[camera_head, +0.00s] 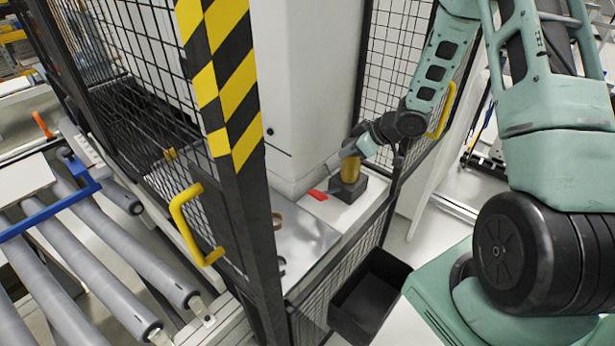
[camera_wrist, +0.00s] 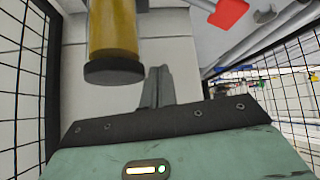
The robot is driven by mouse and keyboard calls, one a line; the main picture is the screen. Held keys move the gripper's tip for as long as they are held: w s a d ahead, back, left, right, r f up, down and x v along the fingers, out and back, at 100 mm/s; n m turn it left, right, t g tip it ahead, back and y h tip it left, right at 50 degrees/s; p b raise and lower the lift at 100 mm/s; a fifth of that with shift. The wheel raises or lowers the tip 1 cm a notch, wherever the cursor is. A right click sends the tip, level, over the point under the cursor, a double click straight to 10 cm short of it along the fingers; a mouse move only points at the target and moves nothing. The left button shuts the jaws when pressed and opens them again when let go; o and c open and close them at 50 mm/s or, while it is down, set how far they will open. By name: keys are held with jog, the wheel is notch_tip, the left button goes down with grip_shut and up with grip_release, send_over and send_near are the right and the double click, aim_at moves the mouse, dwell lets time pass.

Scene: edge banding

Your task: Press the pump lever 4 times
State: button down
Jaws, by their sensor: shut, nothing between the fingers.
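The pump shows in the head view as an amber cylinder (camera_head: 350,169) upright on a dark square block (camera_head: 347,189). In the wrist view the amber cylinder (camera_wrist: 112,30) with its black end cap (camera_wrist: 113,72) is at the upper left. A flat red piece (camera_head: 318,195) lies left of the block and also shows at the top of the wrist view (camera_wrist: 228,12). It may be the lever; I cannot tell whether it joins the pump. My gripper (camera_wrist: 158,72) is shut and empty, its fingers close beside the cap in the picture. Contact is unclear. In the head view the fingers are not clear.
Black mesh fencing (camera_head: 345,258) and a yellow-black striped post (camera_head: 222,75) stand close around the pump station. A yellow door handle (camera_head: 190,225) sticks out at left. A black bin (camera_head: 368,292) hangs in front. Rollers (camera_head: 90,260) fill the lower left.

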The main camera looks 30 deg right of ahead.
aim_at(328, 193)
dwell(0.4)
jog(key=s+a+f+b, duration=0.1)
jog(key=a+f+b, duration=0.3)
jog(key=f+b, duration=0.3)
jog(key=b, duration=0.3)
jog(key=shift+s+f, duration=0.2)
jog(key=shift+f, duration=0.15)
jog(key=shift+f, duration=0.1)
dwell(1.6)
jog(key=shift+a+f+b, duration=0.2)
jog(key=shift+f+b, duration=0.05)
jog(key=shift+b, duration=0.25)
jog(key=shift+s+a+f+b, duration=0.15)
jog(key=shift+a+f+b, duration=0.15)
jog(key=shift+f+b, duration=0.3)
jog(key=shift+s+a+f+b, duration=0.15)
jog(key=shift+a+f+b, duration=0.2)
jog(key=shift+f+b, duration=0.25)
jog(key=shift+s+a+f+b, duration=0.15)
jog(key=shift+a+f+b, duration=0.15)
jog(key=shift+f+b, duration=0.3)
dwell(2.2)
